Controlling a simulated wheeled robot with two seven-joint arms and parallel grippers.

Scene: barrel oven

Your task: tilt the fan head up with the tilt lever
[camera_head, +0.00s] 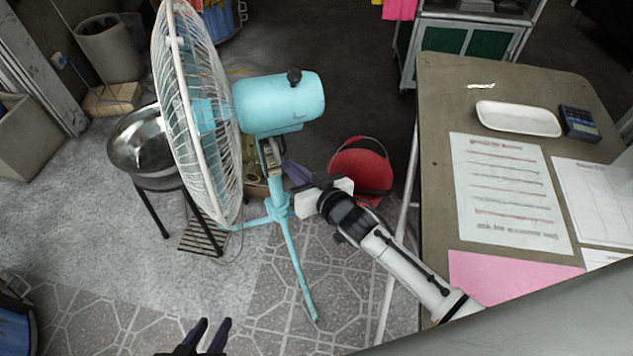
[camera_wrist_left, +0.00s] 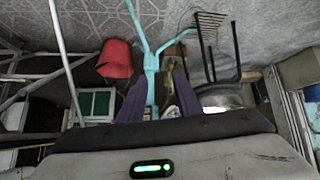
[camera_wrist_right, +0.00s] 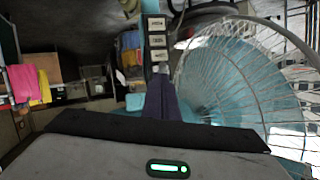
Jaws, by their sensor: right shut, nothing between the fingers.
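The turquoise fan stands upright on a tripod stand, with its motor head (camera_head: 278,103) facing left and a white wire cage (camera_head: 190,110) in front. A dark knob (camera_head: 293,77) sits on top of the head. A column part with labelled buttons (camera_wrist_right: 157,42) is below the head; I cannot clearly make out the tilt lever. My right gripper (camera_head: 293,170) is shut and empty, just right of the column and below the head. Its fingers (camera_wrist_right: 161,95) point at the column in the right wrist view; contact is unclear. My left gripper (camera_head: 208,332) is open and empty, low in front of the stand.
A table (camera_head: 440,200) with papers, a white tray (camera_head: 518,118) and a calculator (camera_head: 580,123) is on the right. A red bucket (camera_head: 362,170) stands behind my right gripper. A metal bowl (camera_head: 140,145) on a stand is left of the cage. Tiled floor in front is clear.

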